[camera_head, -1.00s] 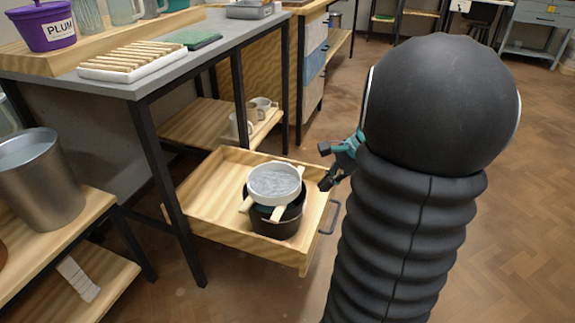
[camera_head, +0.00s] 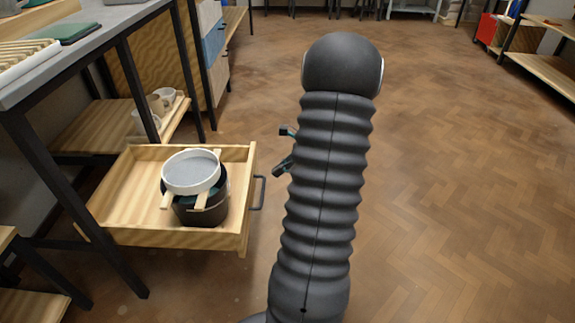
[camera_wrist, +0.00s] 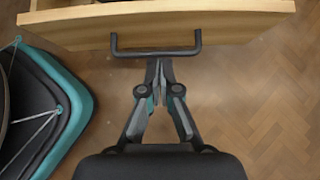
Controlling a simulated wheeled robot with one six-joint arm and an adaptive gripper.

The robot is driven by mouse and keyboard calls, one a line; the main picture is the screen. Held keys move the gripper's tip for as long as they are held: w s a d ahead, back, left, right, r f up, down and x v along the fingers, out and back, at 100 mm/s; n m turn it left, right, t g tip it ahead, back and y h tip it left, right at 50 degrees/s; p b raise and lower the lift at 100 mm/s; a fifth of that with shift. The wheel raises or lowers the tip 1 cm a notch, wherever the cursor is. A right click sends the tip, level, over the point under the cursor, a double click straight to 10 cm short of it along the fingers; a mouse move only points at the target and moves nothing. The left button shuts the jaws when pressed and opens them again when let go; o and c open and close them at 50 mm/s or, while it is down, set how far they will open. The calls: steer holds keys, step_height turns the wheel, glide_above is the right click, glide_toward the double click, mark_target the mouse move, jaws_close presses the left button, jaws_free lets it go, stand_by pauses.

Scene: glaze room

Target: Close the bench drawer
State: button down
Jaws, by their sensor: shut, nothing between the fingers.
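The bench drawer (camera_head: 130,228) is a pale wooden box, pulled out from under the grey-topped bench (camera_head: 75,70) at the left of the head view. Its dark bar handle (camera_head: 258,194) is on the front panel, facing right. In the wrist view the drawer front (camera_wrist: 230,28) spans the top, with the handle (camera_wrist: 125,52) below it. My gripper (camera_wrist: 160,66) is shut and empty, its fingertips close to the middle of the handle; I cannot tell whether they touch. In the head view my gripper (camera_head: 284,165) is mostly hidden behind my arm, right of the drawer.
A dark pot (camera_head: 204,212) with a white sieve (camera_head: 190,172) on top stands in the drawer. Mugs (camera_head: 165,98) sit on the shelf behind. Black bench legs (camera_head: 75,205) stand close to the drawer's left. The wooden floor right of my arm is clear.

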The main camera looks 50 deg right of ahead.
mark_target(250, 181)
steer(key=shift+w+a+f+b, duration=0.15)
steer(key=shift+w+a+f, duration=0.25)
steer(key=shift+w+a, duration=0.4)
steer(key=shift+w+a+f+b, duration=0.15)
steer(key=shift+w+a+f, duration=0.3)
steer(key=shift+w+a, duration=0.3)
steer(key=shift+w+a+f+b, duration=0.15)
steer(key=shift+w+a+f, duration=0.35)
steer(key=shift+w, duration=0.45)
steer(key=shift+a+r, duration=0.1)
steer(key=shift+w, duration=0.1)
